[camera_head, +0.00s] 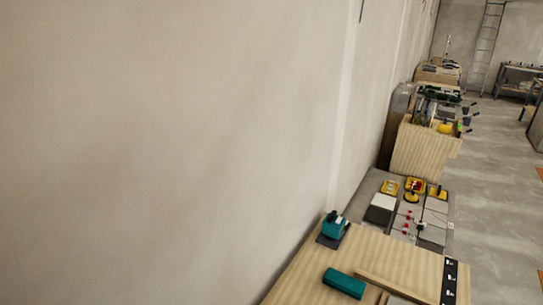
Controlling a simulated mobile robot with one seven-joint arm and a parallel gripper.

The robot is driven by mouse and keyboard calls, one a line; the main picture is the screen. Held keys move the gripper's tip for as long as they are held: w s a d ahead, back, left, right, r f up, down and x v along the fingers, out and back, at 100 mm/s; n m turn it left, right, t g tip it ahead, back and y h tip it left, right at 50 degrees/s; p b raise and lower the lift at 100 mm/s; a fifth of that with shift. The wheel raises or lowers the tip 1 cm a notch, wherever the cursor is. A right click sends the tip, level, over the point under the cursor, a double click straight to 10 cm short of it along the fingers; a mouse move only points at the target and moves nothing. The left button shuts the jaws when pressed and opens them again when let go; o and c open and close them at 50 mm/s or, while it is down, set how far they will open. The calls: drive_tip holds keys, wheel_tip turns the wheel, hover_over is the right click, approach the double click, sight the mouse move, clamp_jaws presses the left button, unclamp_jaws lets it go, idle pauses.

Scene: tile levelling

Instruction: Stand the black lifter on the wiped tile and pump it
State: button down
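Several tiles lie on a grey work surface at the lower right. A white tile (384,202) lies behind a dark tile (378,215), and grey tiles (434,234) lie to the right with small red pieces (406,227) among them. I cannot tell which tile is the wiped one. A small black-and-yellow object (411,196) sits at the back of the tiles, and a small dark-and-white object (421,225) sits among them. Neither is clear enough to name as the black lifter. My gripper is not in view.
A wooden bench (395,262) in front holds a teal block (345,282), a teal-and-black tool (333,227) and a black strip (449,281). A cluttered wooden bench (421,152) is farther back. A wall bounds the left; concrete floor (495,190) is open on the right.

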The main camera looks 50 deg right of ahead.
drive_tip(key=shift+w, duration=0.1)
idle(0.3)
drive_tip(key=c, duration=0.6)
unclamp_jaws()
